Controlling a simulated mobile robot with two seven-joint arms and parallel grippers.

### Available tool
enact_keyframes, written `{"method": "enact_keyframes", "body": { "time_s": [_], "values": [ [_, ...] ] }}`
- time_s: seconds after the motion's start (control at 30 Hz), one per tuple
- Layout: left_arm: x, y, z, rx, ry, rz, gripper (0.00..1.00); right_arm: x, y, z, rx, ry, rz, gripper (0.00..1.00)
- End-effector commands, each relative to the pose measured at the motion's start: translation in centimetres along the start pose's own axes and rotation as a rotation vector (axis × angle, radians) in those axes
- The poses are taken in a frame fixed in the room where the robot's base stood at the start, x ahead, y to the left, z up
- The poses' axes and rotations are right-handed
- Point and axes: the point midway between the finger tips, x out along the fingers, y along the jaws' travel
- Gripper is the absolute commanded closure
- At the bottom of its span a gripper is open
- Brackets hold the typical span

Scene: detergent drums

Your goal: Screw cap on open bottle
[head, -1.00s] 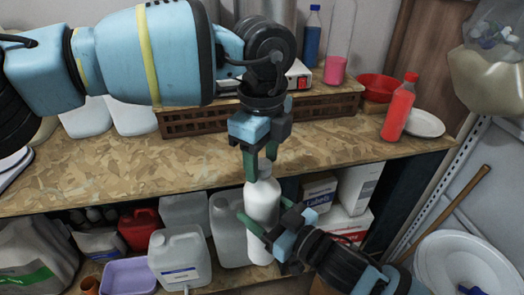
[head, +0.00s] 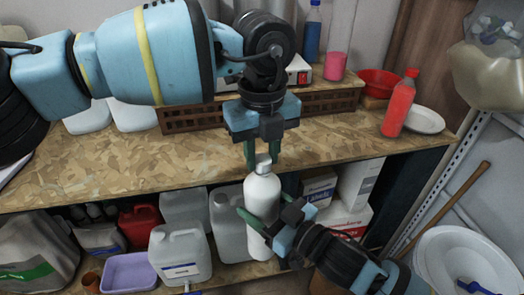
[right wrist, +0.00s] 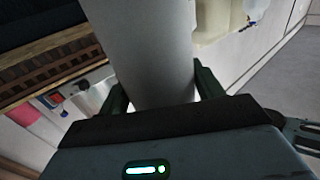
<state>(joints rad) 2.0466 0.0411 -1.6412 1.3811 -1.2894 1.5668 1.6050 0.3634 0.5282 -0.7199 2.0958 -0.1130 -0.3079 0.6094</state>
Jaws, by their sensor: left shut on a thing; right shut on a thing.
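A white bottle (head: 262,198) stands upright in front of the workbench edge, held off the floor. It also fills the upper middle of the right wrist view (right wrist: 150,50). My right gripper (head: 257,226) is shut around the bottle's body from the lower right, with a finger on either side. My left gripper (head: 263,152) points down from above, its green fingers shut on the light-coloured cap (head: 263,161) at the bottle's top. The cap sits at the bottle's neck, in line with it. The thread is hidden, so I cannot tell how tight it is.
The wooden workbench (head: 120,170) lies behind the bottle, its top mostly clear in front. A red bottle (head: 400,104), a white plate (head: 427,120) and a red bowl (head: 376,86) stand at its right. Canisters (head: 180,258) and boxes (head: 355,185) fill the shelf below.

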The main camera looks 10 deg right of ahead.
Motion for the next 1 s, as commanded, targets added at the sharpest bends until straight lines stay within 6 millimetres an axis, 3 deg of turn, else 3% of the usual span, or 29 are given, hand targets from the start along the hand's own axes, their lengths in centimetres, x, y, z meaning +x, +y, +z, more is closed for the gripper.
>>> {"method": "enact_keyframes", "body": {
  "time_s": [1.0],
  "values": [
    [0.01, -0.02, 0.02, 1.686, -0.001, 0.002, 0.98, 0.03, -0.06, -0.43, -0.003, 0.01, -0.003, 1.0]
  ]
}}
